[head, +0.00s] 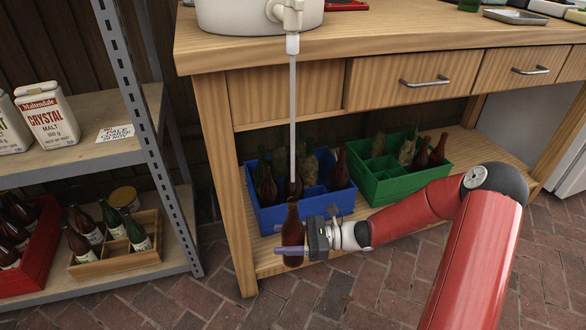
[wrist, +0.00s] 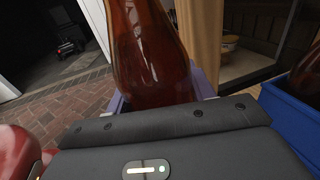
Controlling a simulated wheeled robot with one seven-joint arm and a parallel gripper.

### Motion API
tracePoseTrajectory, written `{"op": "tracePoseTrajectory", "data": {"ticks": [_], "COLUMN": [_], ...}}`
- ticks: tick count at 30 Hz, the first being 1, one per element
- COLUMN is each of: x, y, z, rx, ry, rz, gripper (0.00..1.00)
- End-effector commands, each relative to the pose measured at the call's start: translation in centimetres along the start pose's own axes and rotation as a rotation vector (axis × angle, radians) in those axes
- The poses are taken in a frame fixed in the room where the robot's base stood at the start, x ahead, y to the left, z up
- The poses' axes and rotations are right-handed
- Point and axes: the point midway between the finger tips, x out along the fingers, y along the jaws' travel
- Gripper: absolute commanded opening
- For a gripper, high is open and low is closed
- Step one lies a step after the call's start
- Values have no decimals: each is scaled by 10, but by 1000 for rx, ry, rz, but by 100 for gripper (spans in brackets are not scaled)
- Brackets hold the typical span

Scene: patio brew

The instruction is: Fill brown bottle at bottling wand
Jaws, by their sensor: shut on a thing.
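My gripper (head: 293,250) is shut on a brown bottle (head: 292,228), held upright in front of the workbench's lower shelf. The bottle also shows close up in the wrist view (wrist: 150,50), between the fingers (wrist: 160,98). The bottling wand (head: 293,110) is a thin pale tube hanging straight down from the tap (head: 291,18) of a white bucket (head: 245,18) on the bench top. In the head view the wand's lower end appears close to the bottle's mouth. Whether it is inside the neck, above it or behind it, I cannot tell. The bottle's fill is not clear.
A blue crate (head: 262,220) with bottles stands right behind the held bottle. A green crate (head: 400,188) with bottles is to its right. A metal shelf rack (head: 165,150) stands at the left with a wooden crate (head: 118,262) and a red crate (head: 35,275). Brick floor in front is clear.

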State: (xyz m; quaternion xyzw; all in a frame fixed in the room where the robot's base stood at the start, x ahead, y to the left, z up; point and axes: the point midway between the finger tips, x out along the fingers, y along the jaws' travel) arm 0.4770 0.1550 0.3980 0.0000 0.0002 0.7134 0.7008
Motion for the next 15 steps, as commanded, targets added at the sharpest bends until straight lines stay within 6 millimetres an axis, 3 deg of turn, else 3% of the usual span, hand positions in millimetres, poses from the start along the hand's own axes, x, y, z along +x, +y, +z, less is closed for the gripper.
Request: {"op": "tracePoseTrajectory", "data": {"ticks": [15], "x": [-3], "y": [12], "z": [2], "rx": [1], "ry": [-1], "rz": [1], "gripper": [24]}}
